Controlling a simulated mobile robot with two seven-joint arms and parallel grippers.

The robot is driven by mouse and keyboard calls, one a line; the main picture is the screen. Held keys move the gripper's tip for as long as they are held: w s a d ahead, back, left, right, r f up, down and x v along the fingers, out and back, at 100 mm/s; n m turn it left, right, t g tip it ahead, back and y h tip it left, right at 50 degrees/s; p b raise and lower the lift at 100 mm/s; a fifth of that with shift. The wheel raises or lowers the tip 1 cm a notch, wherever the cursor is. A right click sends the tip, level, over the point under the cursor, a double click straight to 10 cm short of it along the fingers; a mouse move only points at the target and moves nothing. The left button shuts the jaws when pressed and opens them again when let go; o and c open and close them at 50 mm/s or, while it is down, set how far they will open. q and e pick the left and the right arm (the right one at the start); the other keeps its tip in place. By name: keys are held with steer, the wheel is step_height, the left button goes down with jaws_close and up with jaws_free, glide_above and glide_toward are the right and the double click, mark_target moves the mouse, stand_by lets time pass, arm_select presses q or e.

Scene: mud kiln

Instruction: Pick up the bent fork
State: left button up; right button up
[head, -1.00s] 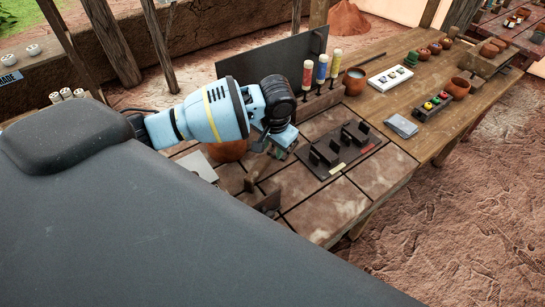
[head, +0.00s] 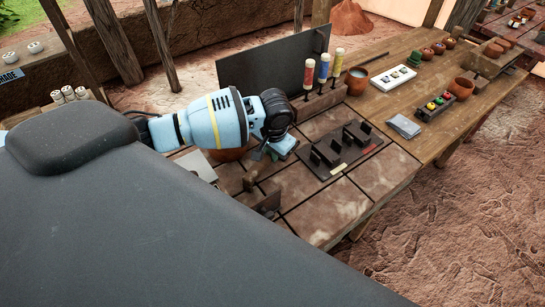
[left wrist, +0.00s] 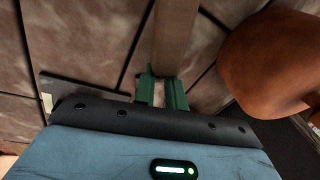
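I cannot make out the bent fork in either view. My left gripper (head: 283,149) hangs low over the near part of the tiled worktop (head: 322,207), left of a dark rack with upright plates (head: 340,148). In the left wrist view its two green fingers (left wrist: 161,92) stand a little apart, with a narrow gap between them. A brown bar (left wrist: 174,35) runs up from just beyond the fingertips; I cannot tell whether it touches them. My right gripper is in neither view.
A round clay pot (left wrist: 265,60) stands close right of the fingers in the wrist view. A dark upright panel (head: 275,72) and colored bottles (head: 323,68) stand behind the gripper. The wooden table (head: 415,100) holds pots and small trays.

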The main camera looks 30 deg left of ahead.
arm_select(q)
jaws_close()
